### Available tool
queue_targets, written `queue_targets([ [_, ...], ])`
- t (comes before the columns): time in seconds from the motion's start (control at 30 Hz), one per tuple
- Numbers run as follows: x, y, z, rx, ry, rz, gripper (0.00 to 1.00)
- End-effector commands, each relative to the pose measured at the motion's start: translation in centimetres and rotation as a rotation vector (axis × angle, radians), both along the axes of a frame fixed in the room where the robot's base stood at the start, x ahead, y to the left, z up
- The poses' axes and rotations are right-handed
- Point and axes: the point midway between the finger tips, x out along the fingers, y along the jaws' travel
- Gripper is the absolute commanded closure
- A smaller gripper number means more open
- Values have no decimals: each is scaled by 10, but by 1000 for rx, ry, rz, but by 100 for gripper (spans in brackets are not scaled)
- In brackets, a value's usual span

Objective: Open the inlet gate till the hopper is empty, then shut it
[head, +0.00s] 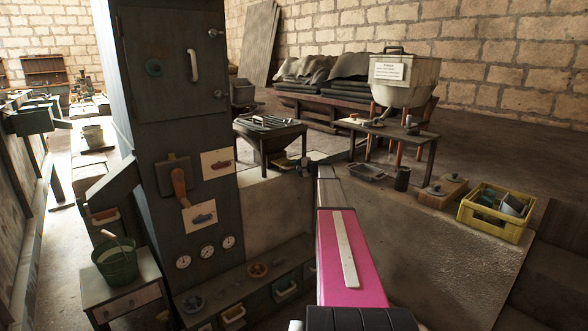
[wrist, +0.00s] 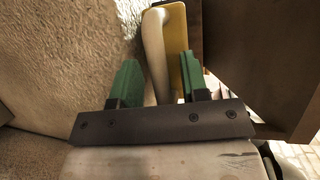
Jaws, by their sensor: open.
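My gripper (wrist: 158,80) is open, with two green fingers. A pale curved handle (wrist: 154,45) on a yellow plate (wrist: 176,25) lies ahead of the fingers, in line with the gap between them. I cannot tell whether they touch it, or whether it belongs to the inlet gate. In the head view my pink arm reaches toward the middle, and its far end is too small to make out. A pale tapered bin (head: 404,78) with a notice stands on wooden legs at the back right, possibly the hopper. Its contents are hidden.
A tall dark cabinet (head: 152,120) with a brown-handled lever (head: 180,187) and gauges stands left of my arm. A low bench (head: 395,132), a yellow crate (head: 497,214) and a dark tray (head: 368,172) lie to the right. A green bucket (head: 116,262) stands at lower left.

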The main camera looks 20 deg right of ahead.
Motion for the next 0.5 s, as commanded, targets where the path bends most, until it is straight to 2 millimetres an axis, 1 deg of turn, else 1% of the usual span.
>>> queue_targets([
  [0.17, 0, 0, 0, 0, 0, 0, 59],
  [0.2, 0, 0, 0, 0, 0, 0, 62],
  [0.27, 0, 0, 0, 0, 0, 0, 82],
  [0.3, 0, 0, 0, 0, 0, 0, 95],
  [0.33, 0, 0, 0, 0, 0, 0, 100],
  [0.5, -2, 0, 0, 0, 0, 0, 100],
])
